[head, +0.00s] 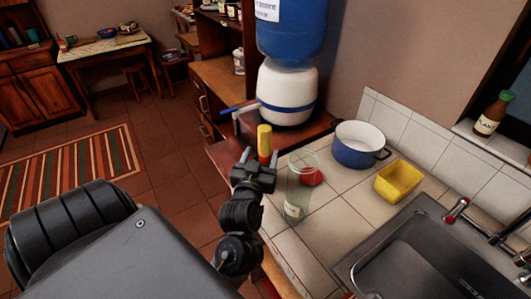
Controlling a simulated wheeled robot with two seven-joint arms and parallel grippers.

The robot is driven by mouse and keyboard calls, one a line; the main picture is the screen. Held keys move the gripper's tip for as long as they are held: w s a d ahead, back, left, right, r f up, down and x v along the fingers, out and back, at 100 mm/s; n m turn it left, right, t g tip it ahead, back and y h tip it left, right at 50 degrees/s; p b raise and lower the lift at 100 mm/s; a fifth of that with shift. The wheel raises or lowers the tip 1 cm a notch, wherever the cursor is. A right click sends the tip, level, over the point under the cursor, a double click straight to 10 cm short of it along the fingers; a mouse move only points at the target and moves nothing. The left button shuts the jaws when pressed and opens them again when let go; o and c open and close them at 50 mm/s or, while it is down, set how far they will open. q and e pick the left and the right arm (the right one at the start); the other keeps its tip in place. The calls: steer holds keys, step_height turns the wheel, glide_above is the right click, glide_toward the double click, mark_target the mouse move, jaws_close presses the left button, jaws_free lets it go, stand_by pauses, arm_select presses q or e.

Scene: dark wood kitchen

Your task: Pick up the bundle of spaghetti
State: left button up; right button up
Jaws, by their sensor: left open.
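A short upright yellow bundle with a red lower part (264,139), which looks like the spaghetti, shows just beyond my left gripper (258,161). My left gripper is open at the left edge of the tiled counter, and its fingertips overlap the lower part of the bundle in the picture. I cannot tell whether the bundle is between the fingers or behind them, nor whether they touch. The bundle's lower end is hidden. My right gripper is not in view.
A clear glass jar (297,195) stands right of my gripper, with a red lid (312,177) beside it. Further right are a blue and white pot (359,150), a yellow tub (398,182) and the sink (430,255). A water dispenser (287,90) stands behind.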

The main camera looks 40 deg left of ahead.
mark_target(263, 147)
arm_select(q)
steer(key=shift+w+a, duration=0.15)
steer(key=shift+w, duration=0.2)
steer(key=p+x, duration=0.1)
steer(key=x, duration=0.4)
steer(key=shift+a+p, duration=0.15)
steer(key=shift+p, duration=0.2)
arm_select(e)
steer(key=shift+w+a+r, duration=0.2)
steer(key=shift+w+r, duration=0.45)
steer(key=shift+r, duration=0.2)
arm_select(q)
steer(key=shift+c, duration=0.2)
jaws_close()
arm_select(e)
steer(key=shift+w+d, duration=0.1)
